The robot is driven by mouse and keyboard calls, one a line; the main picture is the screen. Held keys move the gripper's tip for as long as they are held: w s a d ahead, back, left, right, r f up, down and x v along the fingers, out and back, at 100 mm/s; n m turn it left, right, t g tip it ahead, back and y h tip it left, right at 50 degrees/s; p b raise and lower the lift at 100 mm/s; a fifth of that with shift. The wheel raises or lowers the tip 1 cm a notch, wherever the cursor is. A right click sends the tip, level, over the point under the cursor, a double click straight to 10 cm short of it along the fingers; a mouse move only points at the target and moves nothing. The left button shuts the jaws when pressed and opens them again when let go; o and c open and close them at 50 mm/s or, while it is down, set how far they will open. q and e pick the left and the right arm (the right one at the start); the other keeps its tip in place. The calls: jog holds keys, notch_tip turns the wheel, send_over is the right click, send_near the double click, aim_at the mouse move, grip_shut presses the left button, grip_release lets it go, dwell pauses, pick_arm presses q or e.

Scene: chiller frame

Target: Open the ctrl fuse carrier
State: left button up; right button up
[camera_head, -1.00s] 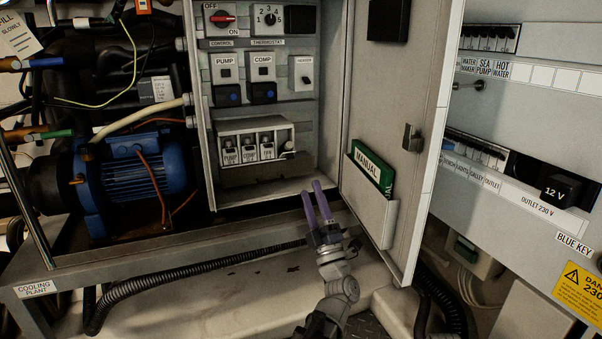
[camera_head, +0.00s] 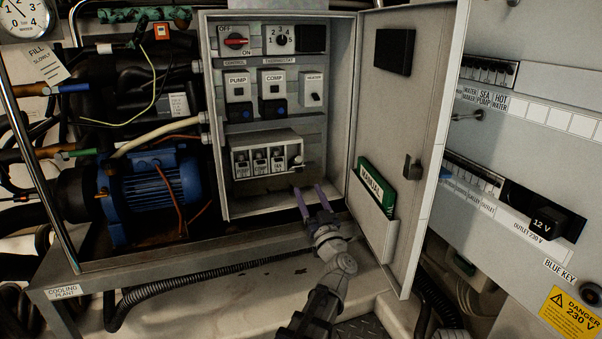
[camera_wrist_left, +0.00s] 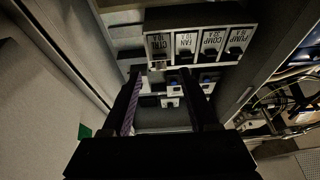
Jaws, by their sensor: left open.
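The fuse holder (camera_head: 267,140) is a pale box low in the open control cabinet, with several labelled carriers in a row. The ctrl fuse carrier (camera_wrist_left: 158,42) is at the left end of the row in the left wrist view, where the labels read upside down. In the head view it is at the right end, too small to read. My left gripper (camera_head: 309,189) is open and empty, its purple fingers pointing into the cabinet below the fuse holder. In the left wrist view its fingertips (camera_wrist_left: 160,73) are just short of the row's ctrl end, apparently not touching. My right gripper is out of view.
The open cabinet door (camera_head: 400,130) stands close to the right of my left arm, with a green manual (camera_head: 375,187) in its pocket. Switches (camera_head: 238,88) sit above the fuse holder. A blue pump (camera_head: 160,190) stands left of the cabinet.

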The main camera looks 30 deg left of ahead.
aim_at(300, 171)
pick_arm(q)
jog(key=p+x, duration=0.2)
jog(key=x, duration=0.5)
jog(key=shift+r+p, duration=0.15)
jog(key=shift+p, duration=0.25)
jog(key=shift+w+a+r, duration=0.1)
jog(key=shift+w+a, duration=0.15)
jog(key=shift+a, duration=0.05)
